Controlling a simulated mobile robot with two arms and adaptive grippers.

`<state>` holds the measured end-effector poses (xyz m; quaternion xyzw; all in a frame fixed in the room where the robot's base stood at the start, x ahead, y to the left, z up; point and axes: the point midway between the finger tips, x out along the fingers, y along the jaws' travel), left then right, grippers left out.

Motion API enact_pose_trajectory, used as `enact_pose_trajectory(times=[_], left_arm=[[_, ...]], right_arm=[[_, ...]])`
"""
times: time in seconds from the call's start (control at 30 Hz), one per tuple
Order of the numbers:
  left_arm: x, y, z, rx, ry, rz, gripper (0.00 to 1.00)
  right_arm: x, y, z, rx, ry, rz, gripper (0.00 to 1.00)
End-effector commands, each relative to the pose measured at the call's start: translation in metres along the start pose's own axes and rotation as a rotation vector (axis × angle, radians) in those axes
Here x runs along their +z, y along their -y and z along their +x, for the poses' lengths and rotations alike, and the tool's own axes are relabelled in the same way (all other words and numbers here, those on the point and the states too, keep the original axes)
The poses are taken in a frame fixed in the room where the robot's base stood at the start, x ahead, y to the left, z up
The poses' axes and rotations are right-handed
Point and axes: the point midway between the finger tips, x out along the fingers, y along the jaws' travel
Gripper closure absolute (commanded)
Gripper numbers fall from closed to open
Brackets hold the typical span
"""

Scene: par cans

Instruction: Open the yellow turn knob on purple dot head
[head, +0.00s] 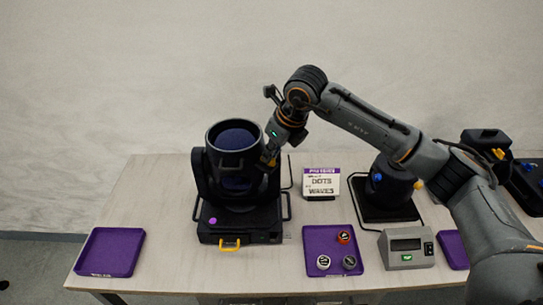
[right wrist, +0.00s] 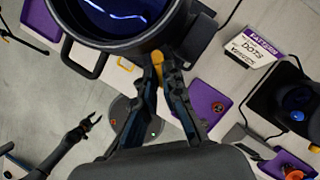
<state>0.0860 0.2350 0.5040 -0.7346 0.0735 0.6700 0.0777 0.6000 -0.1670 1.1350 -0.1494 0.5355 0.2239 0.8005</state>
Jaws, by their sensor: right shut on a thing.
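The purple dot head is a black moving-head light (head: 236,150) on a base with a purple dot (head: 212,221), left of the table's middle. Its round lens faces up. My right gripper (head: 268,160) is at the right side of this head. In the right wrist view, my right gripper (right wrist: 158,75) is shut on the yellow turn knob (right wrist: 157,58) beside the lens barrel. The fingertips partly hide the knob. My left gripper (right wrist: 88,122) shows small in the right wrist view, away from the light, and its fingers look apart and empty.
A purple tray (head: 318,238) holds three small round pieces. An empty purple tray (head: 108,252) lies at left. A grey box (head: 407,248) and another black light (head: 390,190) stand at right, below my right arm.

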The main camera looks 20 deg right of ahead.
Motion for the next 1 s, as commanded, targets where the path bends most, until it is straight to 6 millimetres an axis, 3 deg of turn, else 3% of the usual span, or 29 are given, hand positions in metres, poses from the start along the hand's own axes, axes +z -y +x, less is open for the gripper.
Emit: enact_pose_trajectory(times=[0.5, 1.0], left_arm=[[0.006, -0.001, 0.065, 0.0, 0.0, 0.0, 0.6], [0.01, -0.002, 0.109, 0.0, 0.0, 0.001, 0.6]], right_arm=[[0.0, -0.003, 0.004, -0.18, 0.006, 0.43, 1.0], [0.002, -0.004, 0.002, -0.362, 0.006, 0.871, 1.0]])
